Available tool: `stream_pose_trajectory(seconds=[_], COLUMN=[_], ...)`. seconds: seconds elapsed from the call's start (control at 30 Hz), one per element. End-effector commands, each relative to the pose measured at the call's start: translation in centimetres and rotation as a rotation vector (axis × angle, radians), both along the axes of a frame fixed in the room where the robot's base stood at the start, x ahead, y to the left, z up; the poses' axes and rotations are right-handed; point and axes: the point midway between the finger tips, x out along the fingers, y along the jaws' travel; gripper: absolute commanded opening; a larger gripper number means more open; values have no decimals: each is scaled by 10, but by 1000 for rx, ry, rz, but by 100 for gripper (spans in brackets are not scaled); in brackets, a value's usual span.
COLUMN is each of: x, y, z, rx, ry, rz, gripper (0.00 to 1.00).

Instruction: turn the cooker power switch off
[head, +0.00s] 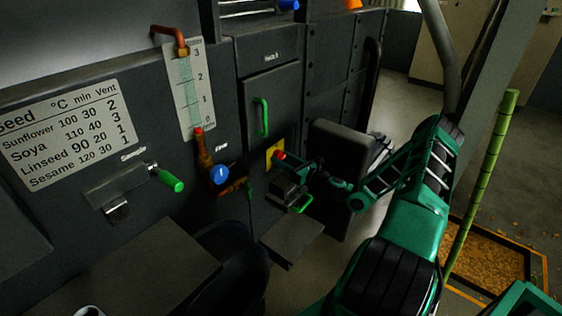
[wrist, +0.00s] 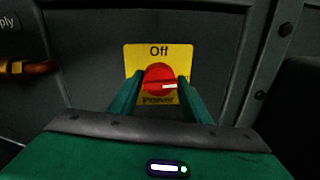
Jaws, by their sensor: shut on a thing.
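The cooker power switch is a round red knob (wrist: 159,79) on a yellow plate (wrist: 133,54) on the dark machine front. The plate reads "Off" above the knob and "Power" below it. The knob's white mark points to the right, not up at "Off". In the wrist view my gripper (wrist: 160,86) has one green finger on each side of the knob and is shut on it. In the head view the red knob (head: 280,155) and yellow plate (head: 270,160) show just left of my gripper (head: 287,160).
A green door handle (head: 261,117) is above the switch. A blue knob (head: 219,174) on a brown pipe and a green-gripped sample lever (head: 171,180) are to the left. A grey ledge (head: 291,240) juts out below my gripper.

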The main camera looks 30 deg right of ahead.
Motion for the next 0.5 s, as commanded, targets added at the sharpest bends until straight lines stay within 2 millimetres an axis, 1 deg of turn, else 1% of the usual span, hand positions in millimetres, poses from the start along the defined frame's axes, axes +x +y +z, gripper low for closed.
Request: stream_pose_trajectory(seconds=[0.03, 0.17, 0.5], x=[0, 0, -1], y=[3, 4, 5], z=[0, -1, -2], rx=[-18, -101, -394], ry=[-8, -38, -142], rz=[7, 7, 9], gripper=[21, 21, 21])
